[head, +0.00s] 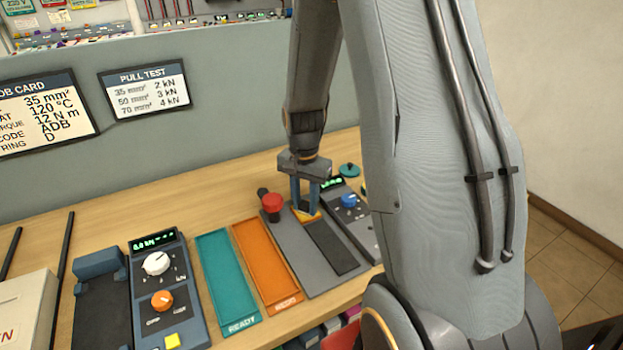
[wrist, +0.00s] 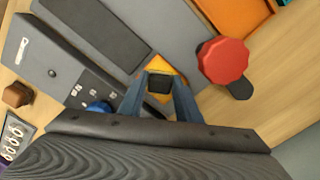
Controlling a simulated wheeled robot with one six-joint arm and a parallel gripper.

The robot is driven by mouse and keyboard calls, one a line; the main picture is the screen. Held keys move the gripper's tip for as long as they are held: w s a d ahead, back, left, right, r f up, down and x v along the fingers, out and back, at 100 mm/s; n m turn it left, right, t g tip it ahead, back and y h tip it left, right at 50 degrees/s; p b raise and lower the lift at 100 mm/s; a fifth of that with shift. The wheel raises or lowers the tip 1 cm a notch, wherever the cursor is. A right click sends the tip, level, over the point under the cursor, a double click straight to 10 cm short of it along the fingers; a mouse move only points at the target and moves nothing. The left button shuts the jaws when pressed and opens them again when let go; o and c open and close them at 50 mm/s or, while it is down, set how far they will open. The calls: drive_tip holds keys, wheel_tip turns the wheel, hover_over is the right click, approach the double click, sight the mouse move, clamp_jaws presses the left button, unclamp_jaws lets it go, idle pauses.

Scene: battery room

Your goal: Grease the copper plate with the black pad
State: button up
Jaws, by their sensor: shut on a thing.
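My gripper (head: 304,204) is low over the far end of a grey fixture (head: 283,243). In the wrist view its two blue-grey fingers (wrist: 160,92) are shut on a small dark block, which looks like the black pad (wrist: 159,84). A small orange-yellow plate (wrist: 163,66), likely the copper plate, shows around and behind the pad; its edge also shows under the fingers in the head view (head: 312,217). Whether the pad touches the plate I cannot tell. The fingers hide part of both.
A red knob (head: 271,203) stands close left of my gripper. A dark strip (head: 330,248) lies on the fixture. An orange REDO tray (head: 267,265) and teal READY tray (head: 227,280) lie left. A control box with a blue knob (head: 348,200) stands right.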

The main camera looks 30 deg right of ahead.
sight(305, 204)
wheel_tip(305, 204, up, 2)
drive_tip(key=shift+w+r+p, duration=0.15)
drive_tip(key=shift+p, duration=0.15)
drive_tip(key=shift+r+p, duration=2.25)
drive_tip(key=shift+r, duration=0.6)
